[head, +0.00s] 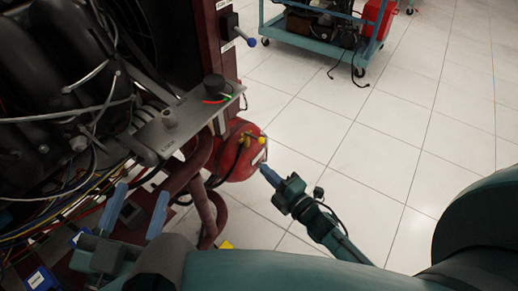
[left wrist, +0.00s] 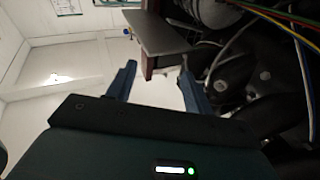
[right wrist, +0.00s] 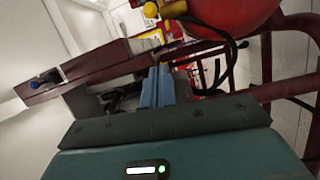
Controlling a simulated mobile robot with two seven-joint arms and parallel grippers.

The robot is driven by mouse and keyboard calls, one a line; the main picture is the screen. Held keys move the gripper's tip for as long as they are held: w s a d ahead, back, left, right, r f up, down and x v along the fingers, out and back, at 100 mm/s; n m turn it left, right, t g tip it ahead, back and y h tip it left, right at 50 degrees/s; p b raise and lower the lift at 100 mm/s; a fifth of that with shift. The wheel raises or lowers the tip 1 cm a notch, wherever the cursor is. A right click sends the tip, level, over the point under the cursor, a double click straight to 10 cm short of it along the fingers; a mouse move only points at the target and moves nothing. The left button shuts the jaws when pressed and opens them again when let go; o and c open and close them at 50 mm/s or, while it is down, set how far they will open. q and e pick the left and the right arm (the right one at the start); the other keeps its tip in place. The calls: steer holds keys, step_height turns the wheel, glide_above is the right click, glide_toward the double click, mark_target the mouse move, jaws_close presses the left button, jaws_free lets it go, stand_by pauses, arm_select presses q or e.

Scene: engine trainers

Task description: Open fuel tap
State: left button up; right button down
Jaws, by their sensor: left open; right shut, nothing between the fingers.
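A red tank (head: 232,158) sits low at the right side of the engine trainer in the head view. Yellow fittings (head: 246,142) are on its top; which of them is the fuel tap, I cannot tell. In the right wrist view the red tank (right wrist: 228,14) and a yellow fitting (right wrist: 172,9) show at the top. My right gripper (head: 268,174) is shut and empty, just right of the tank in the head view. Its closed fingers show in the right wrist view (right wrist: 158,84). My left gripper (head: 136,212) is open and empty, in front of the engine, left of the tank.
A grey panel (head: 182,122) with a black knob (head: 213,86) juts out above the tank. A blue-tipped lever (head: 251,42) is on the dark red frame. Loose wires hang at left. A blue cart (head: 308,42) stands behind. The tiled floor at right is clear.

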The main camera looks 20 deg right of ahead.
mark_target(254, 137)
steer(key=b+x, duration=0.4)
steer(key=x, duration=0.6)
arm_select(q)
steer(key=shift+w+r+m+t+h, duration=0.25)
steer(key=shift+r+m+t+h, duration=0.15)
steer(key=shift+r+h, duration=0.3)
steer(key=shift+w+r+m+t+h, duration=0.25)
steer(key=shift+r+m+t+h, duration=0.15)
steer(key=shift+r+h, duration=0.3)
arm_select(e)
steer(key=shift+w+d+f, duration=0.1)
steer(key=shift+d, duration=0.85)
steer(key=shift+d+f, duration=0.15)
steer(key=shift+d, duration=0.85)
arm_select(q)
steer(key=shift+r+y, duration=0.1)
steer(key=shift+y, duration=0.3)
arm_select(e)
steer(key=shift+d, duration=0.1)
